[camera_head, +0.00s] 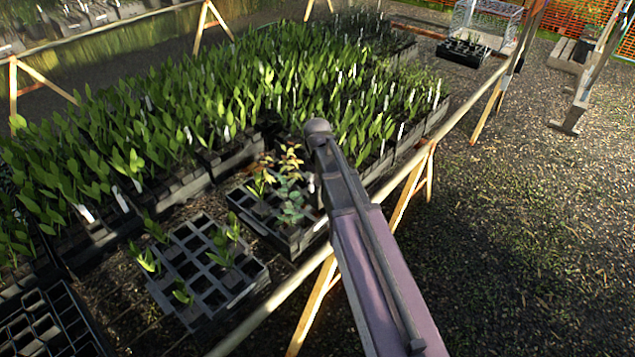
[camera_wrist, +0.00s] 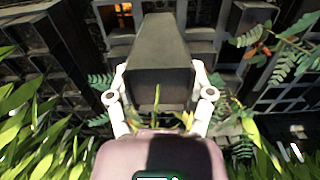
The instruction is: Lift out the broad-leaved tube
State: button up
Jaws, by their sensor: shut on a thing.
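A dark tapered tube (camera_wrist: 160,62) sits between the two pale fingers of my gripper (camera_wrist: 158,82) in the wrist view. The gripper is shut on it. The tube's long side shows in front of the tray cells, and a few narrow green leaves show at its near end; most of its plant is hidden by my gripper. In the head view my arm hides the gripper and the tube. Beside my arm, a black tray (camera_head: 290,238) holds a feathery-leaved plant (camera_head: 290,190) with reddish tops and a small broader-leaved plant (camera_head: 260,183).
A mostly empty black cell tray (camera_head: 205,275) with a few seedlings stands front left. Dense trays of broad green plants (camera_head: 230,100) fill the bench behind. A wooden rail (camera_head: 275,300) runs along the bench edge. Gravel ground (camera_head: 520,230) lies open to the right.

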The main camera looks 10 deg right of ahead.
jog(key=shift+r+p, duration=2.8)
jog(key=shift+r, duration=0.45)
